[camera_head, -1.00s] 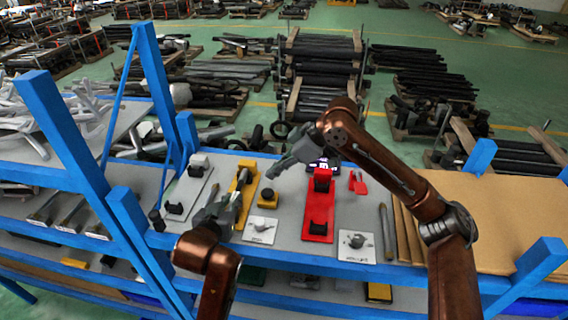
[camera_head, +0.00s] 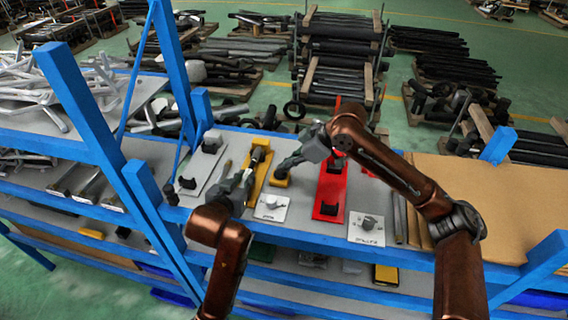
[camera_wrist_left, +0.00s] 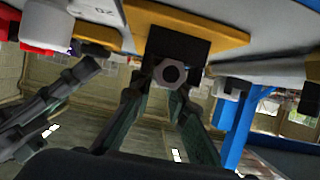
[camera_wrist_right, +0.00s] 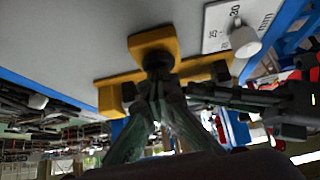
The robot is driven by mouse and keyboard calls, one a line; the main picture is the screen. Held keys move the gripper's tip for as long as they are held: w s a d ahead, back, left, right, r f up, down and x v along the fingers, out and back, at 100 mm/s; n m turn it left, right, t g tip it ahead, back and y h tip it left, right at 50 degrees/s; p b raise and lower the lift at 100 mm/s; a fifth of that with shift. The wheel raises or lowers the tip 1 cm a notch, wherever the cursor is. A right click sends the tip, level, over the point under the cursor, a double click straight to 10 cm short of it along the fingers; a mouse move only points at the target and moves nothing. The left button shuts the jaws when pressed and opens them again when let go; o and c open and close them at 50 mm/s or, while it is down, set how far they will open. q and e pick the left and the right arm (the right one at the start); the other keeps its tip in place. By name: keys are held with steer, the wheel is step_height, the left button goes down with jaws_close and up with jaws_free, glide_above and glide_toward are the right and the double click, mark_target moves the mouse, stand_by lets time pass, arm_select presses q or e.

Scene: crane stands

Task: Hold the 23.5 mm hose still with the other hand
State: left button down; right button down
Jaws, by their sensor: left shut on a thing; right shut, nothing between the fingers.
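The long yellow stand (camera_head: 265,170) with a black round holder (camera_head: 258,155) is on the grey shelf. My left gripper (camera_head: 245,178) is shut at the stand, on what looks like the hose; in the left wrist view a grey ring-shaped end (camera_wrist_left: 172,74) shows between the fingers, under a black block. The hose's size cannot be read. My right gripper (camera_head: 281,168) is shut and empty over the small yellow block (camera_head: 285,181). In the right wrist view its fingertips (camera_wrist_right: 158,88) are close to a black round knob (camera_wrist_right: 158,61) on a yellow block (camera_wrist_right: 150,40); contact is unclear.
A red stand (camera_head: 330,188) is right of my right gripper, and a white stand (camera_head: 202,165) is at the left. White plates (camera_head: 271,208) (camera_head: 367,229) lie near the shelf's front. Blue posts (camera_head: 80,100) rise at the left. Brown sheets (camera_head: 480,205) cover the right side.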

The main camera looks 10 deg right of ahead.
mark_target(286, 173)
steer(key=shift+s+f, duration=0.2)
steer(key=shift+f, duration=0.5)
steer(key=shift+r, duration=0.35)
arm_select(q)
steer(key=shift+w, duration=0.1)
arm_select(e)
steer(key=r, duration=0.5)
steer(key=shift+w+d, duration=0.15)
steer(key=shift+d, duration=0.05)
steer(key=v, duration=0.9)
steer(key=shift+a+r, duration=0.15)
